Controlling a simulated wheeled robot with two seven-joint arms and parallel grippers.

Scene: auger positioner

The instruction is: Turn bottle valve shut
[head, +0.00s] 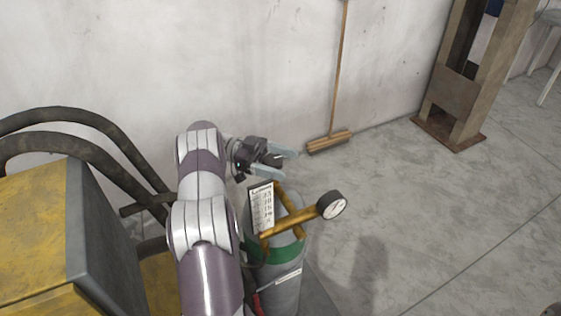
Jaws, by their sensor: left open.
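The gas bottle (285,290) stands upright at the lower centre, grey with a green band near its top. Yellow-brown valve pipework (288,223) sits on top of it, with a round white-faced gauge (331,205) on the right end. A white printed tag (262,207) stands at the left of the pipework. My left gripper (284,160) is open and empty, above and beyond the bottle top in the picture, its pale fingers pointing right. It looks apart from the valve. My left arm hides part of the bottle's left side. My right gripper is not seen.
A yellow and grey machine (75,225) with thick dark hoses (85,120) stands at the left. A broom (330,141) leans against the grey wall. A brown steel post (465,80) stands at the upper right. The floor right of the bottle is clear.

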